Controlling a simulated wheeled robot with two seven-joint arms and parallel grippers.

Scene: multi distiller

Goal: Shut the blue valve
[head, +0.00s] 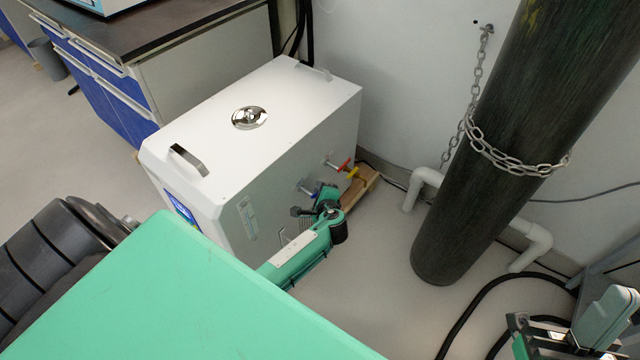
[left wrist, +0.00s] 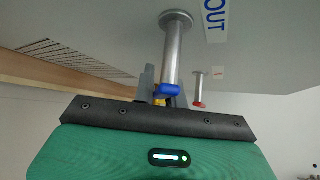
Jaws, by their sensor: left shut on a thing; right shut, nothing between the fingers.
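The blue valve (head: 308,191) is on the front side of the white distiller box (head: 270,110), low down. In the left wrist view its blue handle (left wrist: 168,90) is at the end of a metal pipe, just beyond the dark edge of my gripper. My left gripper (head: 316,198) is at the valve and shut on its handle; the fingertips are mostly hidden in both views. My right gripper (head: 563,345) is at the bottom right corner, partly cut off, shut and empty, far from the valve.
A red-handled valve (head: 343,165) sits further along the same side, with a yellow part (head: 352,173) by it. It also shows in the left wrist view (left wrist: 198,104). A chained dark gas cylinder (head: 510,120) and white pipe (head: 540,245) stand right. Floor between is clear.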

